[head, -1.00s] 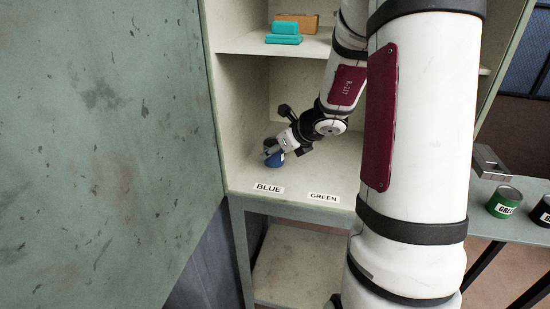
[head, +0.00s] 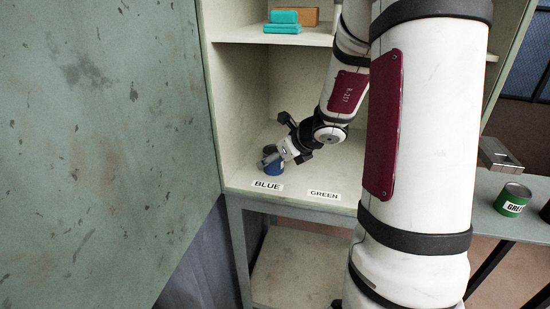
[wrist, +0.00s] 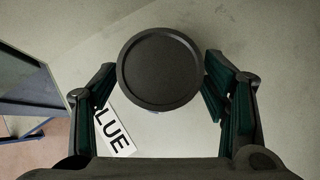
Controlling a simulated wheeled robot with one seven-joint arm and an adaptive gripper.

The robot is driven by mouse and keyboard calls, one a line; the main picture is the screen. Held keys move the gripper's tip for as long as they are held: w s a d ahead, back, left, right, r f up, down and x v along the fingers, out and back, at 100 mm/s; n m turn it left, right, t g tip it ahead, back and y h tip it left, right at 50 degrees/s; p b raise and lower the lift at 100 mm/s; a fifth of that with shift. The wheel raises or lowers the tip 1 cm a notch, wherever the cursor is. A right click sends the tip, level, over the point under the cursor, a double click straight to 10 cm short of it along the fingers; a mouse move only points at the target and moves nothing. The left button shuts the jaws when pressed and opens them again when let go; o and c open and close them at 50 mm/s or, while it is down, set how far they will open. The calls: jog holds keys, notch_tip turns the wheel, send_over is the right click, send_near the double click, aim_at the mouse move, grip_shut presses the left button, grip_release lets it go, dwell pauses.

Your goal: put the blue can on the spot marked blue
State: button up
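The blue can (head: 275,169) is at the left front of the cabinet shelf, just behind the BLUE label (head: 268,185). It looks upright; whether its base touches the shelf I cannot tell. My gripper (head: 268,157) reaches down to it from the upper right, with its fingers on either side of the can. In the wrist view, the can's dark round lid (wrist: 160,68) sits between the two green-padded fingers, close against both. The can's blue side is mostly hidden there.
The GREEN label (head: 324,195) lies on the shelf to the right. Teal boxes (head: 283,22) and an orange-brown box (head: 310,16) are on the upper shelf. A green can (head: 512,200) stands on a side surface at right.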

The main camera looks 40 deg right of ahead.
jog(key=shift+r, duration=0.2)
jog(key=a+p+v, duration=0.1)
jog(key=p+v, duration=0.3)
jog(key=v, duration=0.8)
jog(key=s+a+r+n+g+y, duration=0.1)
jog(key=s+a+r+n+y, duration=0.15)
jog(key=a+n, duration=0.6)
jog(key=s+a+r+n+g+y, duration=0.15)
jog(key=a+r+n, duration=0.25)
jog(key=a+n, duration=0.4)
jog(key=s+a+r+n+g+h, duration=0.1)
jog(key=s+a+n+h, duration=0.1)
jog(key=s+n, duration=0.6)
jog(key=s+a+n+g+h, duration=0.1)
jog(key=s+a+n+h, duration=0.1)
jog(key=s+n, duration=0.6)
jog(key=shift+s+a+r+n+h, duration=0.2)
jog(key=shift+a+r+n+h, duration=0.15)
jog(key=shift+n, duration=1)
jog(key=shift+r, duration=0.1)
